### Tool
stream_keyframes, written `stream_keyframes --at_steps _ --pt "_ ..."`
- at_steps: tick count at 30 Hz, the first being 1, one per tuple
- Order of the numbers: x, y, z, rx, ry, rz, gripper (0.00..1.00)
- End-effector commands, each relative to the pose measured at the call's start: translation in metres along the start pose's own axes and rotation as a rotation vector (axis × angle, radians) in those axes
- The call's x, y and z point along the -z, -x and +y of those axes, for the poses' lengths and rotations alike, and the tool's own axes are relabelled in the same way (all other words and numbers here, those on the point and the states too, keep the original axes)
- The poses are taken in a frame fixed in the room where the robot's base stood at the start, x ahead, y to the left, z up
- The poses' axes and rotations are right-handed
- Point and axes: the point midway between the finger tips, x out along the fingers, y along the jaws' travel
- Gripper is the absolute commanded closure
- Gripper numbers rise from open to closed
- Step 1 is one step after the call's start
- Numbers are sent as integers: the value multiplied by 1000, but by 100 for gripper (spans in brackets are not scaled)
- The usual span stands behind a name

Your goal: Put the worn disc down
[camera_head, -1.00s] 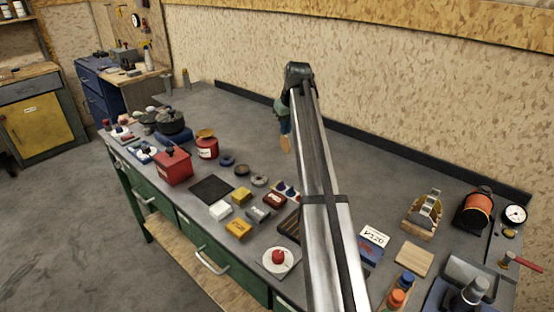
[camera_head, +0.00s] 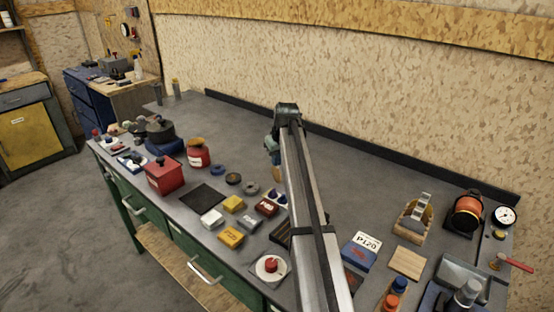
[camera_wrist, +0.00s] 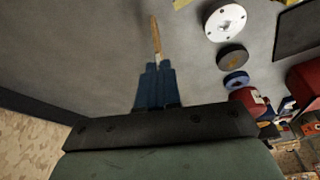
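My gripper (camera_head: 275,160) hangs above the rear middle of the grey workbench (camera_head: 235,125). In the wrist view its blue fingers (camera_wrist: 157,72) are close together on a thin tan piece (camera_wrist: 155,38), seen nearly edge-on, which I take to be the worn disc. In the head view the tan piece (camera_head: 278,174) shows below the fingertips, partly beside my arm. Its faces and wear cannot be made out. It appears clear of the bench, though the exact height is hard to tell.
Three loose discs lie near: blue (camera_head: 217,170), dark grey (camera_head: 233,178) and pale grey (camera_head: 251,188). A black square mat (camera_head: 203,195) lies in front, with small boxes to its right. A red canister (camera_head: 198,153) stands left. The bench's back strip is mostly clear.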

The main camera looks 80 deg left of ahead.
Motion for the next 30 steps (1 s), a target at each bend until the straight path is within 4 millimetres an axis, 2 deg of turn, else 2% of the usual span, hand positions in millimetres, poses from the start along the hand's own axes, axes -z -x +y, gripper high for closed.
stream_keyframes --at_steps 14,22,30 --pt "-3 -8 0 0 0 0 100" --pt "-2 -8 0 0 0 0 73" --pt "-2 -8 0 0 0 0 71"
